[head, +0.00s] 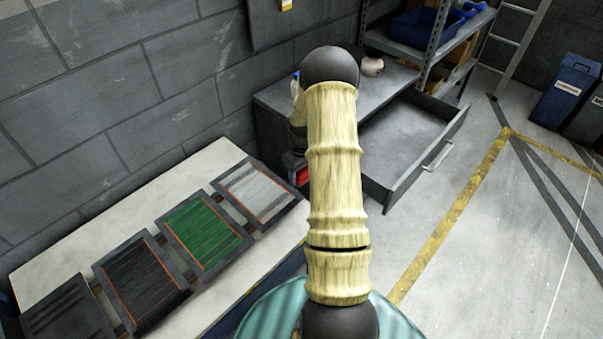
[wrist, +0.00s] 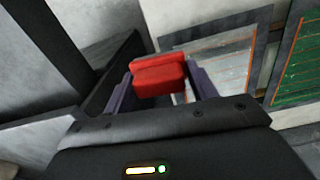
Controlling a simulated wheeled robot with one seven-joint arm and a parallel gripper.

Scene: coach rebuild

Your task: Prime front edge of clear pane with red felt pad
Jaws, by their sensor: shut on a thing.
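The red felt pad (wrist: 158,78) is held between the two fingertips of my gripper (wrist: 160,80) in the wrist view. A small red part of it (head: 302,177) shows in the head view beside my arm, which hides most of the gripper. The clear pane (head: 256,192) lies in a dark frame at the right end of a row of panes on the pale table. In the wrist view the clear pane (wrist: 226,66) is just right of and behind the pad, partly covered by a finger. I cannot tell whether pad and pane touch.
A green pane (head: 205,232) and a black pane (head: 139,281) lie left of the clear one on the white table (head: 60,240). A grey drawer (head: 410,148) stands open to the right of my arm. A grey brick wall (head: 110,90) rises behind the table.

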